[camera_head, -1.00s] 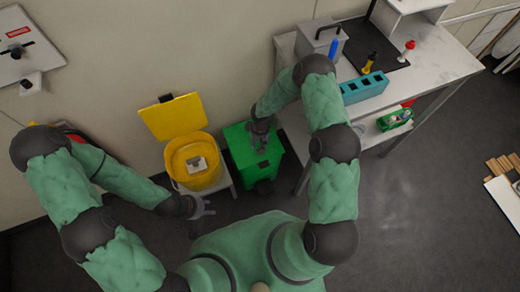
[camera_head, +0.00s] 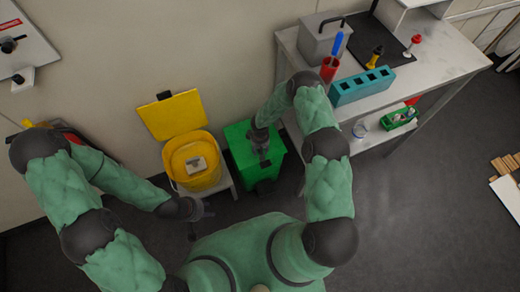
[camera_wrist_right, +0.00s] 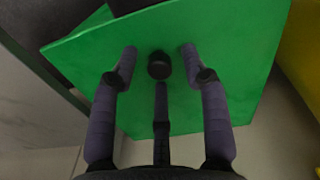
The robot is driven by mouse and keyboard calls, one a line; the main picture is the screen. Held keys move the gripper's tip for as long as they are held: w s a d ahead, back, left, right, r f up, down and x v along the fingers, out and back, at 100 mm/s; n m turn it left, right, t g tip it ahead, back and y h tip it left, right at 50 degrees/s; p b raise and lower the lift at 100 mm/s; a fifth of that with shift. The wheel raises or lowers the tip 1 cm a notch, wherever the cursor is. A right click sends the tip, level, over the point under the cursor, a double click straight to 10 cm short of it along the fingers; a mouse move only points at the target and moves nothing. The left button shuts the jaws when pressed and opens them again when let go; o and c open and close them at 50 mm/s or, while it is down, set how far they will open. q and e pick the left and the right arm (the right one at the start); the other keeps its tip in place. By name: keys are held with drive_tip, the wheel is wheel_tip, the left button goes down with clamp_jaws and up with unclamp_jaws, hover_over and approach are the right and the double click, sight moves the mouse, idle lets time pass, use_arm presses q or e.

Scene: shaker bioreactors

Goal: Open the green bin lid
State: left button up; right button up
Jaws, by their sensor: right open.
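The green bin (camera_head: 240,151) stands on the floor in the head view, right of the yellow bin. Its green lid (camera_wrist_right: 230,60) looks shut and fills much of the right wrist view. A round black knob (camera_wrist_right: 159,65) shows on the lid. A dark bar lies below the knob. In the head view my right gripper (camera_head: 262,154) hides part of the lid. My left gripper (camera_head: 203,223) is open and empty, in front of the yellow bin.
The yellow bin (camera_head: 179,153) is open, its lid (camera_head: 172,115) raised against the wall, with a pale object inside. The bench (camera_head: 437,62) stands close on the right, with a teal rack (camera_head: 361,87) and red cup (camera_head: 329,69).

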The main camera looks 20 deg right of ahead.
clamp_jaws()
drive_tip(key=shift+w+r, duration=0.1)
drive_tip(key=shift+r, duration=0.1)
